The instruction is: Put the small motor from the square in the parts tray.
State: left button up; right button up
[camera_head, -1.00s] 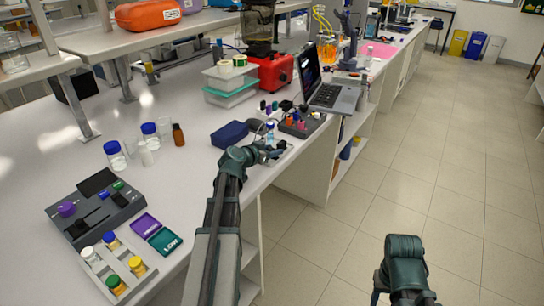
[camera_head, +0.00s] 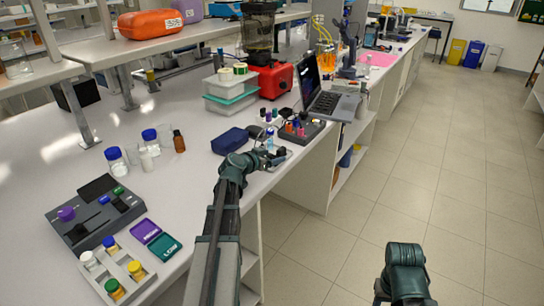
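My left gripper (camera_head: 276,157) is low over the front edge of the white bench, beside a small pale flat patch (camera_head: 288,152) that may be the square. Its fingers are small and dark, and I cannot tell whether they are open or hold anything. I cannot make out the small motor; the gripper may hide it. A small blue-and-clear item (camera_head: 270,139) stands just behind the gripper. A dark tray (camera_head: 316,128) with several coloured pieces lies behind it to the right, possibly the parts tray. Part of my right arm shows at the bottom right; its gripper does not show.
A dark blue case (camera_head: 229,141) lies left of my gripper. A laptop (camera_head: 335,104) is behind the dark tray. Blue-capped bottles (camera_head: 117,162), a grey control box (camera_head: 73,233) and a vial rack (camera_head: 139,287) stand on the left. The floor to the right is clear.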

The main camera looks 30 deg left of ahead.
pick_arm(q)
jog(key=shift+s+d+f, duration=0.5)
jog(key=shift+d, duration=0.05)
pick_arm(e)
jog(key=shift+f, duration=0.35)
pick_arm(q)
jog(key=shift+r+p, duration=0.2)
jog(key=shift+p, duration=0.1)
jog(key=p+v, duration=0.1)
jog(key=v, duration=0.2)
jog(key=p+v, duration=0.2)
jog(key=v, duration=0.2)
jog(key=a+r+p+v, duration=0.1)
jog(key=p+v, duration=0.1)
jog(key=v, duration=0.1)
jog(key=shift+r, duration=0.15)
jog(key=shift+s+r+p, duration=0.1)
jog(key=shift+s+p, duration=0.25)
pick_arm(e)
notch_tip(320, 180, up, 6)
jog(key=shift+w+a, duration=0.15)
